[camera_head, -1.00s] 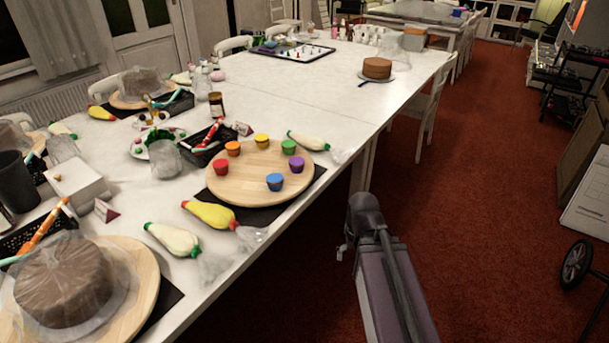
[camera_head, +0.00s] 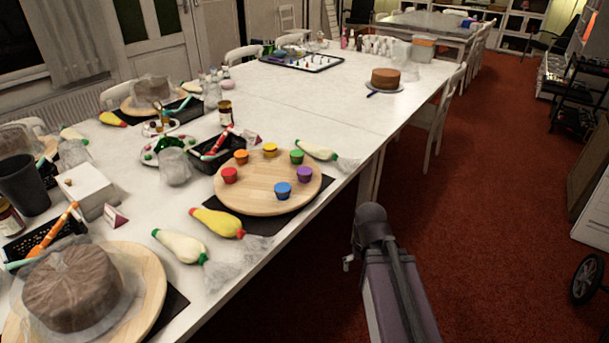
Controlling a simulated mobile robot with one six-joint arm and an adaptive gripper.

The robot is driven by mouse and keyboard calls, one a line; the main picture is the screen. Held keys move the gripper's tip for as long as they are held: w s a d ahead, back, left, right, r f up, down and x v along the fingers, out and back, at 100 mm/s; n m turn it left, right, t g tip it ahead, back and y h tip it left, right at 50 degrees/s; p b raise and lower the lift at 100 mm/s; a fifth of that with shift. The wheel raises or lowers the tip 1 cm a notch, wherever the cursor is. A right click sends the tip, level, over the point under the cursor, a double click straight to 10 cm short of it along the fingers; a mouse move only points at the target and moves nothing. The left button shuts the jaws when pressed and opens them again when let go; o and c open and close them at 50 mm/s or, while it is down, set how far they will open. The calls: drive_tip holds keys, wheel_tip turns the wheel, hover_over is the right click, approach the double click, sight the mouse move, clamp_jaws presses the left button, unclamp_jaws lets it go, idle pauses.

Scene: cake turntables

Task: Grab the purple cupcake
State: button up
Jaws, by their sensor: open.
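The purple cupcake (camera_head: 304,174) stands upright at the right side of a round wooden turntable (camera_head: 255,192) on the long white table. The blue cupcake (camera_head: 283,190) is in front of it to the left, and the green cupcake (camera_head: 296,157) is behind it. Yellow (camera_head: 270,150), orange (camera_head: 241,157) and red (camera_head: 230,175) cupcakes stand farther left on the same board. Nothing touches the purple cupcake. My arm rises at the lower centre right, beyond the table's edge and apart from the cupcakes. My gripper's jaws do not show; my arm seems to hide them.
A white-tipped piping bag (camera_head: 317,150) lies behind the turntable; a yellow one (camera_head: 216,222) and a white one (camera_head: 180,245) lie in front. A wrapped brown cake (camera_head: 72,286) stands at lower left. A white chair (camera_head: 435,125) stands by the table's right edge. The red floor at right is mostly clear.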

wheel_tip(320, 180, up, 15)
drive_tip(key=p, duration=1.4)
drive_tip(key=shift+f, duration=0.1)
